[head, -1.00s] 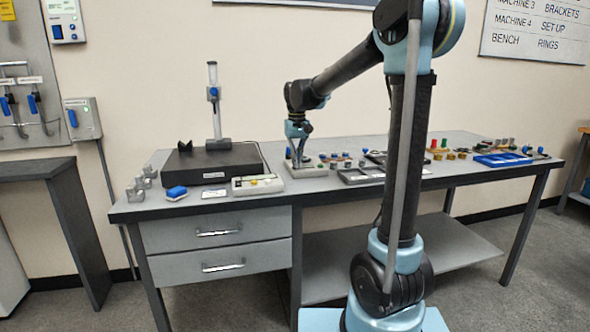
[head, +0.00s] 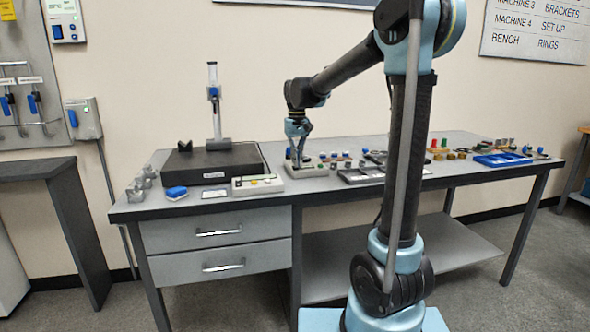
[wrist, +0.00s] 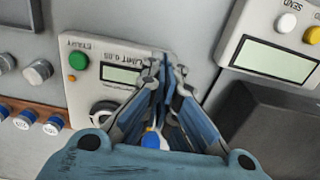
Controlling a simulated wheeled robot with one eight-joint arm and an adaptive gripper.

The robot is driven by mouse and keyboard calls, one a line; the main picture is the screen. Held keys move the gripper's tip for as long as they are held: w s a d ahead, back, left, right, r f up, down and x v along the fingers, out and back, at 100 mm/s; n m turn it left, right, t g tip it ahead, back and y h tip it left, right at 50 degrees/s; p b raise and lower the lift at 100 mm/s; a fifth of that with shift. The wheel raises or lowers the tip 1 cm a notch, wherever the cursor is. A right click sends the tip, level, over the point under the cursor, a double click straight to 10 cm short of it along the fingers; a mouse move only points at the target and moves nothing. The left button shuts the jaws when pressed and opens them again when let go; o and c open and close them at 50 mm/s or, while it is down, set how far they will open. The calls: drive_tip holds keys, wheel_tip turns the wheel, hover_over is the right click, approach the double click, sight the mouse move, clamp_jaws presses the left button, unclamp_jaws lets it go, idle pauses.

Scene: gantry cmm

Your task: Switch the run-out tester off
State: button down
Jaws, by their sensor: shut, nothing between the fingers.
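A pale box with a green START button, a small display and the print "LIMIT 0.05" lies under my gripper in the wrist view (wrist: 97,62). I take it for the run-out tester, and it also shows on the bench in the head view (head: 320,171). A round black-and-white knob (wrist: 104,113) sits on its face, partly beside my fingers. My gripper (wrist: 166,62) is shut and empty, with its fingers over the right part of the box. A blue round part (wrist: 153,140) shows below the fingers. Whether the fingertips touch the box cannot be told.
A second pale box with a display and white and yellow buttons (wrist: 268,53) stands close on the right in the wrist view. A dark block (wrist: 275,125) is below it. Blue-topped pieces on a brown strip (wrist: 28,119) lie at left.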

sight(297, 170)
drive_tip(key=shift+r, duration=2.85)
drive_tip(key=s+d+f, duration=0.2)
drive_tip(key=s+d, duration=0.7)
drive_tip(key=s+d+f+m+t, duration=0.1)
drive_tip(key=s+d+f, duration=0.5)
drive_tip(key=s+f, duration=0.3)
drive_tip(key=s+d+f+m+t, duration=0.1)
drive_tip(key=s+d+f+m, duration=0.1)
drive_tip(key=s+d+f, duration=0.4)
drive_tip(key=s+f, duration=0.4)
drive_tip(key=s, duration=0.3)
drive_tip(key=shift+s+d+f, duration=0.15)
drive_tip(key=shift+s+d, duration=0.05)
drive_tip(key=shift+s, duration=0.2)
